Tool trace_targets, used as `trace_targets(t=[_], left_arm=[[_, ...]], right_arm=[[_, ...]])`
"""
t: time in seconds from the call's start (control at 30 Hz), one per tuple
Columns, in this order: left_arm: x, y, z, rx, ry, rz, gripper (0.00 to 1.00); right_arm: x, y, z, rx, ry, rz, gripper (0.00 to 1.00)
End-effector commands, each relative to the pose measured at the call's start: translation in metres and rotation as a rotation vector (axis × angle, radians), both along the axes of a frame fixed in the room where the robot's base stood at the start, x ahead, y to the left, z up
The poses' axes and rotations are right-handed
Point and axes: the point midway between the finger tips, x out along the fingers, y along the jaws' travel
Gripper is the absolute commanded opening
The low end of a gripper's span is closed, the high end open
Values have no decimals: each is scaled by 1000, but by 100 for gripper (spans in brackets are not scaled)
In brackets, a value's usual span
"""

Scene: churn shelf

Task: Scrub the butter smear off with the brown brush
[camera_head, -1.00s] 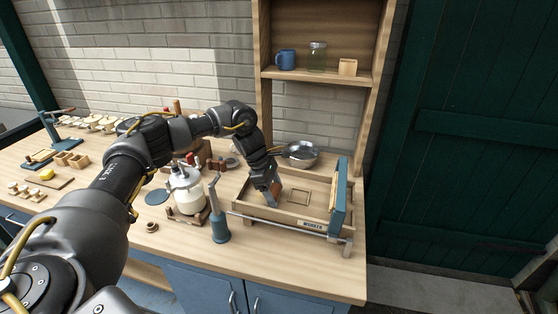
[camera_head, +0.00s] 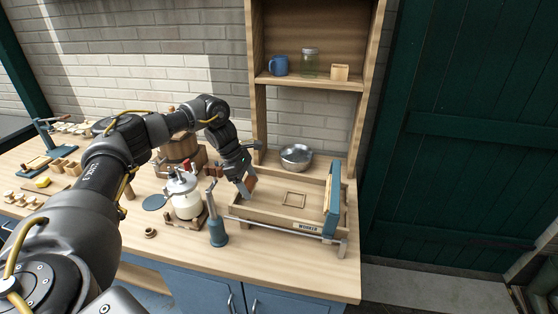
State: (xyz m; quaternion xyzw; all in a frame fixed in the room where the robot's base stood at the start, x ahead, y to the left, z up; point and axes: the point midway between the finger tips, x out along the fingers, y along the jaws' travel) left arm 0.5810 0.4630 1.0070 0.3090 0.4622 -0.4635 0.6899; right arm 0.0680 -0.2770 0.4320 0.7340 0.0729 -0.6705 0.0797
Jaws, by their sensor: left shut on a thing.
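My left gripper (camera_head: 244,187) is shut on a brown brush (camera_head: 251,183). The gripper and brush are over the left end of the wooden tray marked WORKER (camera_head: 270,219). I cannot tell whether the brush touches the tray floor. A thin square outline (camera_head: 294,199) shows on the tray floor, right of the brush. I cannot make out a butter smear; the gripper hides part of the tray's left end. My right gripper is not in view.
A blue-grey plunger-like tool (camera_head: 217,232) and a white jar with a red-handled lid (camera_head: 186,198) stand left of the tray. A blue upright board (camera_head: 333,201) is at its right end. A metal bowl (camera_head: 296,157) sits behind. The front counter strip (camera_head: 270,262) is clear.

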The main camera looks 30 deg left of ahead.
Motion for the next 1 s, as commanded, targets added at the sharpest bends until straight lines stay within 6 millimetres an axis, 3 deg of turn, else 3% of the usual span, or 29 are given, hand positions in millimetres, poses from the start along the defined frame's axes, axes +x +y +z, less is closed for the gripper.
trace_targets(t=[0.03, 0.5, 1.0], left_arm=[[0, 0, 10, -1, -1, 0, 47], [-2, 2, 49, -1, -2, 4, 47], [-2, 3, 53, -1, -3, 5, 47]], right_arm=[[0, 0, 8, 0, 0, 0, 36], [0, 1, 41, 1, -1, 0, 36], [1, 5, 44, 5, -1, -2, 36]])
